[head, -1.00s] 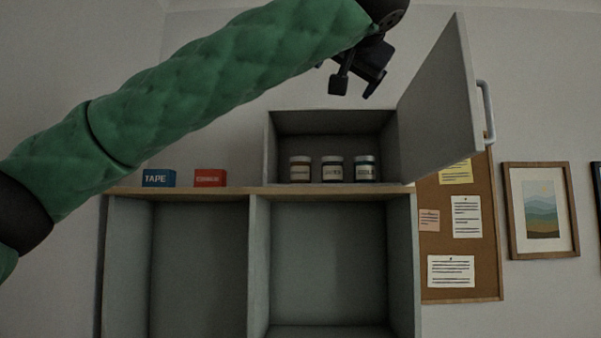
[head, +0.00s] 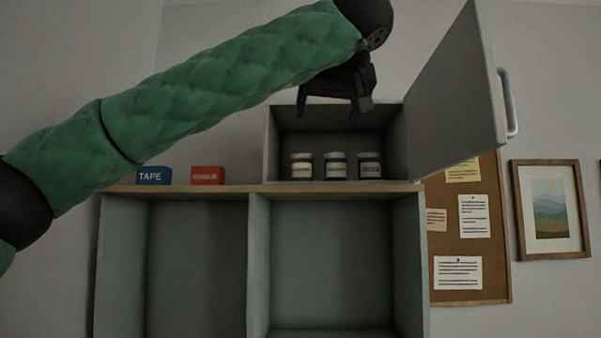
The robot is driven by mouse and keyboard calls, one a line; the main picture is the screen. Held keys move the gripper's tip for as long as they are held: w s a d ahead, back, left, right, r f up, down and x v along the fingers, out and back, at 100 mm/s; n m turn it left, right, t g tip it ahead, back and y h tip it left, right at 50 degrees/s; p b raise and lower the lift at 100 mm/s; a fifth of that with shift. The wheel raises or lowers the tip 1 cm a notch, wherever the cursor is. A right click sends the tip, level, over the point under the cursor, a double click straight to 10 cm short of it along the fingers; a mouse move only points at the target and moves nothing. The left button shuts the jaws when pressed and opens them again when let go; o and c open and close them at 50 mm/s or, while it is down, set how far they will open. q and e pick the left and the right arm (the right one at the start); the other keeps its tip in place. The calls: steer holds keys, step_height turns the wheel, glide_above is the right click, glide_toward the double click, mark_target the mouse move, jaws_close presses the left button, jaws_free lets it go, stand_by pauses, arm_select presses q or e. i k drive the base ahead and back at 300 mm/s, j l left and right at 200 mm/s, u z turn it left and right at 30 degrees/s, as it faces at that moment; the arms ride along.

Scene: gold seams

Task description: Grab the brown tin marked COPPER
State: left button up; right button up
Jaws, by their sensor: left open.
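Three small tins with pale lids and cream labels stand in a row inside the open grey cabinet (head: 269,150): a left tin (head: 302,166), a middle tin (head: 336,166) and a right tin (head: 370,166). Their labels are too small to read, so I cannot tell which is marked COPPER. The left tin looks brownish, the right one dark greenish. My left gripper (head: 330,108) is open and empty, its fingers pointing down at the cabinet's top front edge, above the tins in the picture and apart from them. My right gripper is not in view.
The cabinet door (head: 455,95) stands open to the right, its handle on the outer side. A blue TAPE box (head: 154,176) and a red box (head: 208,176) sit on the shelf top, left of the cabinet. Below are empty compartments. A corkboard (head: 484,275) hangs at right.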

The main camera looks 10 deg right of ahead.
mark_target(302, 163)
steer(key=i+l, duration=0.15)
steer(key=i, duration=0.7)
